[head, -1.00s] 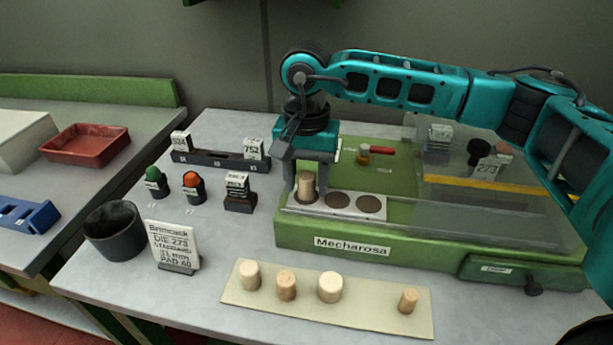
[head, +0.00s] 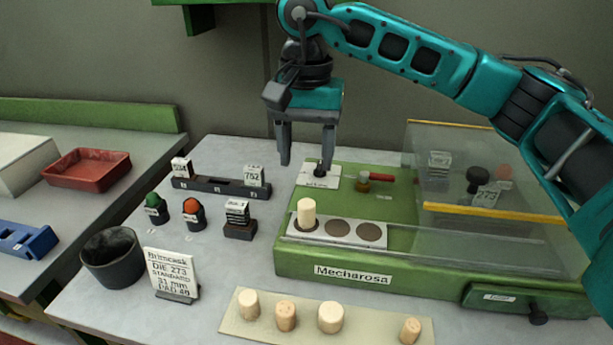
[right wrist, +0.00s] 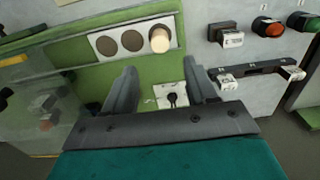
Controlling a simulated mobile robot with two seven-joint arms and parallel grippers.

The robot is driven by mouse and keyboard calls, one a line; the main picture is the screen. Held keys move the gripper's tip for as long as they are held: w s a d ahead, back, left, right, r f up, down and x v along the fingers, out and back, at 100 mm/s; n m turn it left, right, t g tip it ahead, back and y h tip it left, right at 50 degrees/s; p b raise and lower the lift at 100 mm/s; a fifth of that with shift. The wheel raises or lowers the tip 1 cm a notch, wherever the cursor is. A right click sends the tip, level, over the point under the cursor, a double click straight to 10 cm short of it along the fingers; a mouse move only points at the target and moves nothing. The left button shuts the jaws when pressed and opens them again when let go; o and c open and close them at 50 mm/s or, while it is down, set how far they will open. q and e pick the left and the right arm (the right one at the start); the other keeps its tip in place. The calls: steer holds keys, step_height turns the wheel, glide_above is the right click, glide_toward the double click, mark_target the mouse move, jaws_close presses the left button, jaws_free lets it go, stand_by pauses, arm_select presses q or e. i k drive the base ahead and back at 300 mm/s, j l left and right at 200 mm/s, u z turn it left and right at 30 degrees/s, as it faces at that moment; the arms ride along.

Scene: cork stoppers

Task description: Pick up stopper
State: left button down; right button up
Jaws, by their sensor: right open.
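One cork stopper (head: 306,212) stands upright in the left hole of the plate (head: 355,236) on the green machine. It also shows in the right wrist view (right wrist: 159,40). More stoppers stand on the cream mat (head: 375,322) in front: a pale one (head: 249,304), a browner one (head: 286,316), a wide pale one (head: 331,317) and a small one (head: 410,331). My right gripper (head: 307,163) is open and empty, above and behind the stopper in the plate, with its fingers pointing down. My left gripper is not in view.
The green machine (head: 400,272) has a clear cover (head: 500,170) at its right. A dark cup (head: 112,260), a sign card (head: 172,272), and green (head: 155,208) and orange (head: 193,214) knobs stand at left. A red tray (head: 87,168) lies on the side table.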

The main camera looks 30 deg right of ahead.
mark_target(285, 309)
steer(key=k, duration=1)
